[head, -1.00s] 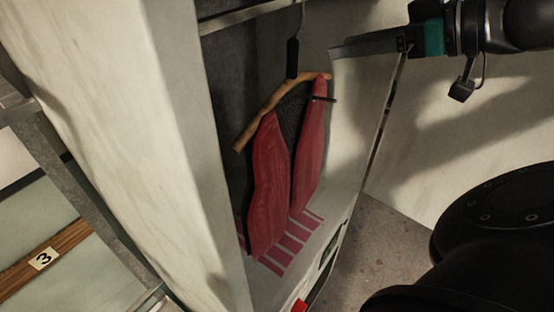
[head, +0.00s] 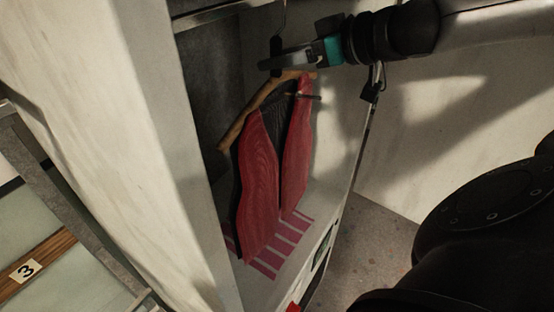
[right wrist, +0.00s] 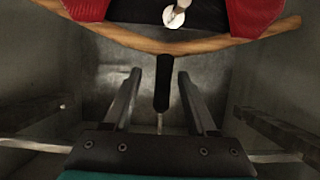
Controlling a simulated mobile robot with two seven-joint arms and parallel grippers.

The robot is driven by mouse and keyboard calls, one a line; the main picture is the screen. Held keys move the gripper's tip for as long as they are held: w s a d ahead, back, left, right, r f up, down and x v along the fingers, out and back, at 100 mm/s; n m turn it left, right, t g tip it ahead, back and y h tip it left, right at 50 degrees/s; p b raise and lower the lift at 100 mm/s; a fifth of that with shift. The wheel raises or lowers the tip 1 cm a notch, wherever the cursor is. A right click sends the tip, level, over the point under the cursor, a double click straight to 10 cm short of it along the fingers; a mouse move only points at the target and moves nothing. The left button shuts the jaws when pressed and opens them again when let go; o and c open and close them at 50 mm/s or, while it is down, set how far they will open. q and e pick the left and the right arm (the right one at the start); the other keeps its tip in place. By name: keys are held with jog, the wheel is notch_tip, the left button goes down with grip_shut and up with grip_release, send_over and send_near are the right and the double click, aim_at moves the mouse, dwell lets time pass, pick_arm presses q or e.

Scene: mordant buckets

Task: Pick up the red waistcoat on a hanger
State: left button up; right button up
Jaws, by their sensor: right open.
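The red waistcoat (head: 262,185) hangs on a brown wooden hanger (head: 250,108) inside a pale open-fronted cabinet. A black hook grip rises from the middle of the hanger. My right gripper (head: 270,66) is at the top of the hanger, close to that grip. In the right wrist view the two fingers (right wrist: 156,82) are open, with the black grip (right wrist: 162,85) between them and the wooden hanger (right wrist: 160,40) just beyond the fingertips. I cannot see contact. The red waistcoat (right wrist: 254,14) fills the top of that view. My left gripper is not in view.
A metal rail (head: 215,14) crosses the top of the cabinet. The cabinet's pale side wall (head: 120,100) stands left of the waistcoat. Pink stripes (head: 280,240) mark the cabinet floor under it. A shelf strip with a "3" label (head: 26,270) is at lower left.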

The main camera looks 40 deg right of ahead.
jog(key=shift+f+x, duration=0.2)
jog(key=shift+x, duration=2)
jog(key=shift+s+a, duration=0.15)
jog(key=shift+s, duration=0.05)
jog(key=shift+c, duration=0.2)
grip_shut()
